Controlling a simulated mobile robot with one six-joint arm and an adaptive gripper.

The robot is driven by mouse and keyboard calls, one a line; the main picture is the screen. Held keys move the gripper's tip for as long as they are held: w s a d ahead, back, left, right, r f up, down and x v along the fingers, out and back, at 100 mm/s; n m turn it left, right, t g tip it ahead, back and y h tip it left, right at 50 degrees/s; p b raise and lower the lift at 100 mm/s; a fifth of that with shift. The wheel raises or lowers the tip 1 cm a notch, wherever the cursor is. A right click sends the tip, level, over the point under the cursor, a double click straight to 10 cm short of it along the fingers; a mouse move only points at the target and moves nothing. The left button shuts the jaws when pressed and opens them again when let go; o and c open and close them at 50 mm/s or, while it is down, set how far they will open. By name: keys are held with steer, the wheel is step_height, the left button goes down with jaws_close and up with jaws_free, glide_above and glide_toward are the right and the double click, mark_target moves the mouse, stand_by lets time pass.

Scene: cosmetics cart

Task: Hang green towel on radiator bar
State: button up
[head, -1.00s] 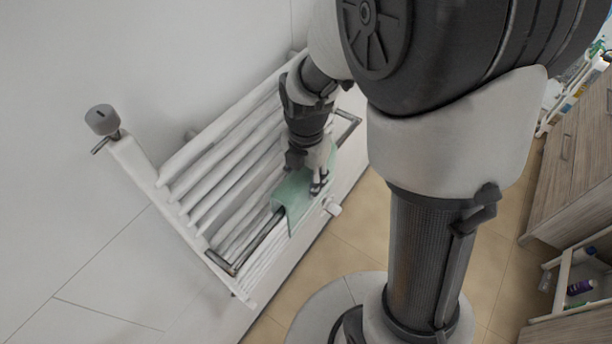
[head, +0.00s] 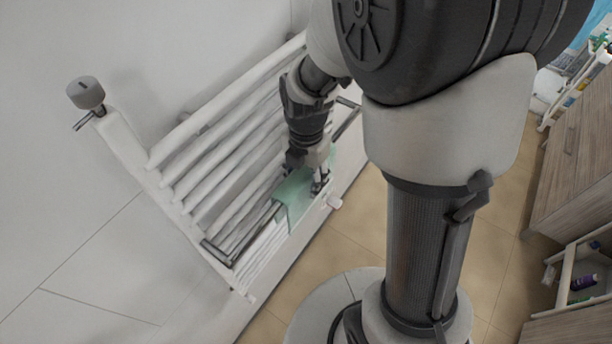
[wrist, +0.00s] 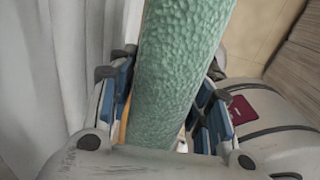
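The green towel (head: 293,198) lies over the dark metal bar (head: 262,226) at the front of the white radiator (head: 180,165), with part hanging down on the near side. My gripper (head: 320,182) is at the towel's right part in the head view. In the wrist view the textured towel (wrist: 180,65) runs between my two blue-padded fingers (wrist: 160,108). The fingers stand wide apart, one on each side of it, with narrow gaps beside the cloth. The towel's far side behind the bar is hidden.
A grey valve knob (head: 86,92) sticks out at the radiator's upper left, and a small white knob (head: 334,202) sits near the towel. A wooden cabinet (head: 575,160) and an open shelf with bottles (head: 584,282) stand at the right.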

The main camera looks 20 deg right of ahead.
steer(key=o, duration=0.3)
steer(key=shift+o, duration=0.2)
step_height(320, 180, up, 12)
steer(key=shift+f, duration=0.25)
steer(key=shift+s+r+m, duration=0.2)
steer(key=shift+r+m, duration=0.1)
steer(key=shift+r, duration=0.1)
steer(key=s+m+t+b, duration=0.4)
steer(key=s+m, duration=1.1)
steer(key=m, duration=0.9)
steer(key=shift+m+t+b, duration=0.3)
steer(key=shift+b, duration=0.75)
steer(key=shift+w+f, duration=0.1)
